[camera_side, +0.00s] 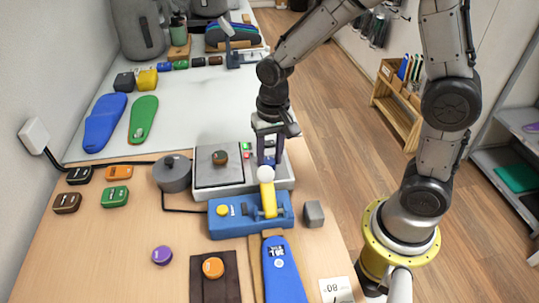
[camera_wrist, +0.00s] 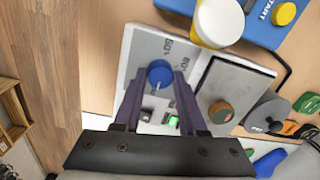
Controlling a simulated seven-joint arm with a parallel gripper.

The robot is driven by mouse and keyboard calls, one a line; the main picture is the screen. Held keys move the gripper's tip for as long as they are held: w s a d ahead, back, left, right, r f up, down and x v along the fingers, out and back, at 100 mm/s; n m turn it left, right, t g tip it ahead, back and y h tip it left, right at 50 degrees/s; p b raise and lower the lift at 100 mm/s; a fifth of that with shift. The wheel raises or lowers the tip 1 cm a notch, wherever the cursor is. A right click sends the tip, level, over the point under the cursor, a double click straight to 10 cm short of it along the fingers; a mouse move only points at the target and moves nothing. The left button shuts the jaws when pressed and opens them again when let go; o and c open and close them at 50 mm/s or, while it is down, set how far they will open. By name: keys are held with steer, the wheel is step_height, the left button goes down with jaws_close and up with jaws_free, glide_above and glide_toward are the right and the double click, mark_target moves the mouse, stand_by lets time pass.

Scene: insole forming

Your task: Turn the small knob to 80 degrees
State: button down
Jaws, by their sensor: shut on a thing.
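The small blue knob (camera_wrist: 160,73) sits on the light panel (camera_wrist: 138,58) of the heating unit, beside printed degree marks, with 80 to its right. A pale line on its top points roughly down in the wrist view. My gripper (camera_wrist: 161,82) is shut on the knob, one dark finger on each side. The exact angle of the knob is too small to read.
A grey plate with a round brown-green handle (camera_side: 220,157) lies left of my gripper. A blue press (camera_side: 235,222) with a white-knobbed yellow lever (camera_side: 267,195) stands in front. A grey block (camera_side: 314,214) is to its right. A card reading 80 (camera_side: 336,290) lies at the front.

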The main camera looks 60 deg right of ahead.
steer(key=shift+n, duration=0.3)
steer(key=n, duration=0.5)
steer(key=shift+w+r, duration=0.1)
steer(key=n, duration=0.6)
steer(key=shift+n+g, duration=0.3)
steer(key=n, duration=0.6)
steer(key=shift+w+a, duration=0.1)
steer(key=n, duration=0.5)
steer(key=shift+n+h, duration=0.3)
steer(key=shift+c, duration=2.3)
jaws_free()
